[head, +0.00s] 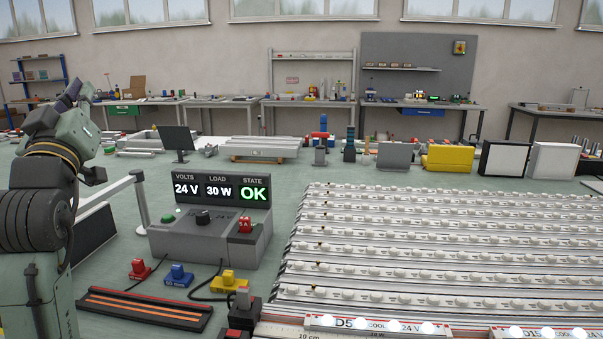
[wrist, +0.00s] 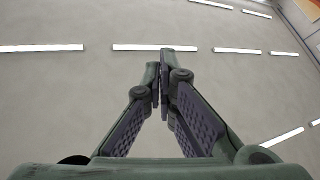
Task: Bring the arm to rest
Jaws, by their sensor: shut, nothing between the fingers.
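My gripper (wrist: 159,70) points up at the ceiling in the wrist view. Its two dark, padded fingers meet at the tips and hold nothing. In the head view my green arm stands folded at the left edge, with the gripper (head: 74,92) at its upper end, raised clear of the table things. No object is near the fingers.
A grey power supply (head: 205,235) reads 24 V, 30 W and OK. Red, blue and yellow plugs (head: 178,275) lie before it beside a dark orange-striped strip (head: 143,310). Rows of LED strips (head: 440,245) fill the right. Workbenches (head: 308,102) line the back wall.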

